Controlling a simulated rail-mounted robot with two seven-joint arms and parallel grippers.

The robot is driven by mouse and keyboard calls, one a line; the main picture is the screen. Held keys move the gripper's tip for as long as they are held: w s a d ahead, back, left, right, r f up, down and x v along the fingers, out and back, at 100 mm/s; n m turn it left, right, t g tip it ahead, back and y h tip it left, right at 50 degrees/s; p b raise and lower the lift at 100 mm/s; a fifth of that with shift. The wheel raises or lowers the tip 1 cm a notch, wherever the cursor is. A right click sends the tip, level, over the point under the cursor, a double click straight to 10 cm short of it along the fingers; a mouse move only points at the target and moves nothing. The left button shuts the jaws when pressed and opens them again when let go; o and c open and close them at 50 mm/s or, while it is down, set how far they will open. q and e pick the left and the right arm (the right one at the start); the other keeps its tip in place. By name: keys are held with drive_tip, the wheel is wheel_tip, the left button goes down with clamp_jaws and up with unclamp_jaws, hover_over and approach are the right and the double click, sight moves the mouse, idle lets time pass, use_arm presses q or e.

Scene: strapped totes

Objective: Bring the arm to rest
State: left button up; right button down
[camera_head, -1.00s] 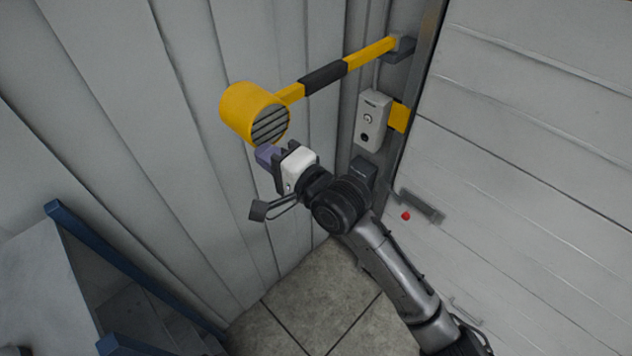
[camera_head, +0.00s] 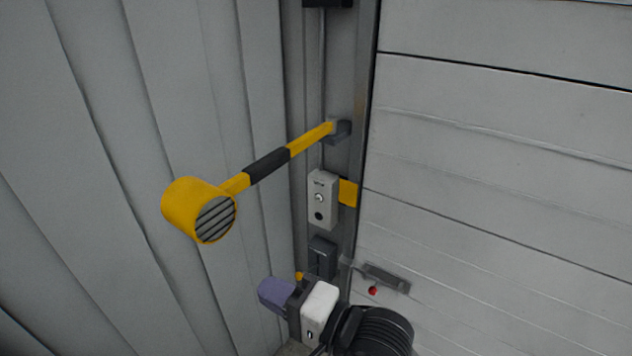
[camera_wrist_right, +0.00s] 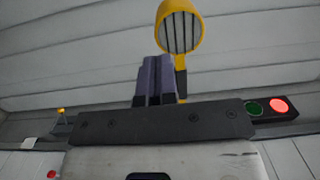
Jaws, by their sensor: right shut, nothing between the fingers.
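My right gripper (camera_head: 277,293) is at the bottom middle of the head view, with its purple-grey fingers pointing left. In the right wrist view its fingers (camera_wrist_right: 157,78) are together, with nothing between them. It is apart from the wall and the door in the head view. The rest of the right arm runs out of the bottom edge. My left gripper does not show.
A yellow lamp (camera_head: 182,207) on a yellow arm juts from the door post, above and left of my gripper. A grey control box (camera_head: 323,198) and a roller door (camera_head: 500,150) are beside it. A red-and-green signal light (camera_wrist_right: 267,107) shows in the right wrist view.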

drive_tip(key=d+f+n+t+h, duration=0.2)
drive_tip(key=d+f+n+h, duration=0.15)
drive_tip(key=d, duration=0.35)
drive_tip(key=d+f+n+t+h, duration=0.1)
drive_tip(key=d+f+n+h, duration=0.15)
drive_tip(key=d+h, duration=0.35)
drive_tip(key=d+f+n+t+h, duration=0.2)
drive_tip(key=d+n+h, duration=0.2)
drive_tip(key=d, duration=0.3)
drive_tip(key=s+d+f+m+g+h+p, duration=0.1)
drive_tip(key=s+d+f+g, duration=0.1)
drive_tip(key=s+d+f, duration=0.3)
drive_tip(key=s+d+f+m+g+h+p, duration=0.1)
drive_tip(key=s+d+f+m+h, duration=0.2)
drive_tip(key=f, duration=0.4)
drive_tip(key=s+d+f+g, duration=0.1)
drive_tip(key=s+f+g, duration=0.1)
drive_tip(key=s+f, duration=0.4)
drive_tip(key=s+d+f+g, duration=0.1)
drive_tip(key=s+f+g, duration=0.2)
drive_tip(key=s+f, duration=0.4)
drive_tip(key=s+y+p, duration=0.1)
drive_tip(key=s, duration=0.3)
drive_tip(key=shift+s+d+g, duration=0.3)
drive_tip(key=shift+s+d, duration=0.05)
